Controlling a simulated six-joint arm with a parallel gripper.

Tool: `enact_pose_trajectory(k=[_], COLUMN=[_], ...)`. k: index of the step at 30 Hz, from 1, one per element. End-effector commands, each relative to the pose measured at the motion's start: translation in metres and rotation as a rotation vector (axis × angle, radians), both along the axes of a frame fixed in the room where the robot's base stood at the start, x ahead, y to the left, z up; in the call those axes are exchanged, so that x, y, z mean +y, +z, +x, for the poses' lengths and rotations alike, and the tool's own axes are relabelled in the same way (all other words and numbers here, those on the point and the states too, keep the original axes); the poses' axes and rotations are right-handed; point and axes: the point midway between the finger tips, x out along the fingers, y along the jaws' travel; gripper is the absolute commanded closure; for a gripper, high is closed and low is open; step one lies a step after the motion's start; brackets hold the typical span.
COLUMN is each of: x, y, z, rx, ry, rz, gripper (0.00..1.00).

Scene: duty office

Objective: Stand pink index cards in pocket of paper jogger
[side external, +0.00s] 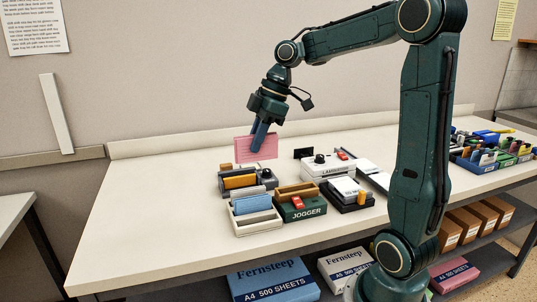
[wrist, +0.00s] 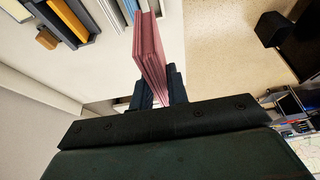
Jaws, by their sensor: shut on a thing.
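A stack of pink index cards (side external: 242,149) is held between the fingers of my gripper (side external: 260,143), upright and above the table. In the wrist view the pink cards (wrist: 149,52) show edge-on as several sheets, with my gripper's (wrist: 155,92) dark fingers shut on them. The paper jogger (side external: 303,211) is a green box labelled JOGGER with a tan open-topped part (side external: 296,190) on it. It stands on the table, in front and to the right of the cards and apart from them. The inside of its pocket is hard to see.
A white holder (side external: 252,226) with blue cards stands left of the jogger. A dark rack with an orange block (side external: 239,182) is behind it. The laminator (side external: 327,172) and a black-and-white device (side external: 347,191) are right and behind. The table's left side (side external: 150,210) is clear.

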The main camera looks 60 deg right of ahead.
Motion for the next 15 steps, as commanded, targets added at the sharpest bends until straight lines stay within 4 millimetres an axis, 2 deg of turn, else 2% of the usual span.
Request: enact_pose_trajectory(k=[5,8,15], x=[-0.015,-0.03,-0.081], y=[-0.008,-0.016,-0.045], z=[-0.002,-0.005,-0.02], rx=[0.004,0.006,0.008], ry=[-0.005,-0.007,-0.008], rz=[0.001,0.0,0.0], gripper=[1.0,1.0,1.0])
